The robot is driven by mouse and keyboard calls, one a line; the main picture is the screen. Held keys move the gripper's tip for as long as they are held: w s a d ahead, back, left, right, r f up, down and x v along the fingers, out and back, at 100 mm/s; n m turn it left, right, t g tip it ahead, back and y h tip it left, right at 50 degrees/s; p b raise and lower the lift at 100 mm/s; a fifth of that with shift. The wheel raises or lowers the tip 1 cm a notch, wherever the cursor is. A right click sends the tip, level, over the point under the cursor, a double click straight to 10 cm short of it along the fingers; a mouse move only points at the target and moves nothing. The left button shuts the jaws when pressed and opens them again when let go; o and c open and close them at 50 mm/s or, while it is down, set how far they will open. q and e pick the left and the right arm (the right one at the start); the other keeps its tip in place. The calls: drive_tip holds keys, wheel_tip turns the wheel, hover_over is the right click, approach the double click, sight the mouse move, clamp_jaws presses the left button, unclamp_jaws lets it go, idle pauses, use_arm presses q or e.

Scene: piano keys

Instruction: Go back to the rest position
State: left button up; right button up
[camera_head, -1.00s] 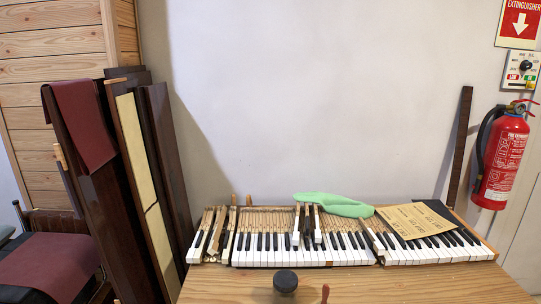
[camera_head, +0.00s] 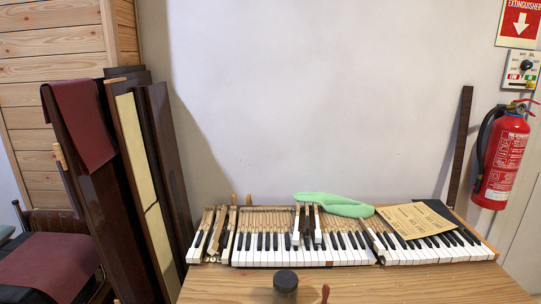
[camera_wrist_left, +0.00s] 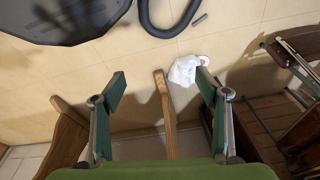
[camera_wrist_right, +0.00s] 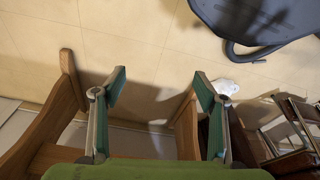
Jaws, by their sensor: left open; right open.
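The piano keys (camera_head: 300,257) lie in a row on the wooden table, with a few loose keys (camera_head: 206,235) at the left end. Neither gripper shows in the head view. In the left wrist view my left gripper (camera_wrist_left: 161,88) is open and empty, its two green-padded fingers apart above the floor. In the right wrist view my right gripper (camera_wrist_right: 160,88) is also open and empty, above the floor and wooden parts. Both grippers are away from the keys.
The wooden table (camera_head: 360,285) has a dark knob (camera_head: 286,281) at its front. Dark panels (camera_head: 150,170) lean at left; a fire extinguisher (camera_head: 503,160) hangs at right. A white cloth (camera_wrist_left: 186,69) lies on the floor.

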use_arm(q)
drive_tip(key=s+a+f+g, duration=0.1)
drive_tip(key=s+a+f, duration=0.2)
drive_tip(key=s+f, duration=1.4)
drive_tip(key=shift+s, duration=0.35)
use_arm(e)
drive_tip(key=s+d+f+g, duration=0.1)
drive_tip(key=s+d+f, duration=0.2)
drive_tip(key=s+f, duration=1.4)
drive_tip(key=shift+s, duration=0.35)
use_arm(q)
drive_tip(key=shift+f, duration=0.1)
use_arm(e)
drive_tip(key=shift+f, duration=0.1)
